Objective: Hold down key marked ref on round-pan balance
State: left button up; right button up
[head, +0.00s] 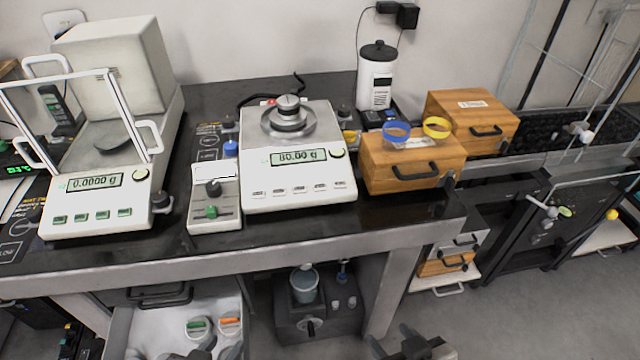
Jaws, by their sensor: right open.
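The round-pan balance (300,165) stands on the dark table, left of the wooden boxes. Its display (299,156) reads 80.00 g. A metal weight (289,103) sits on its round pan. A row of several small pale keys (299,189) runs along its front; their markings are too small to read, so I cannot tell which is ref. My right gripper (408,344) is open and empty at the bottom edge, low in front of the table and apart from the balance.
A balance with a glass shield (97,200) stands at the left, reading 0.0000 g. A small control box (214,205) stands close to the round-pan balance's left side. A wooden box (400,178) with blue and yellow rings is at its right. The table's front edge (300,250) lies between grippers and balance.

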jog(key=shift+w, duration=0.15)
grip_shut()
jog(key=shift+w+r, duration=0.1)
jog(key=shift+s, duration=0.2)
dwell(1.2)
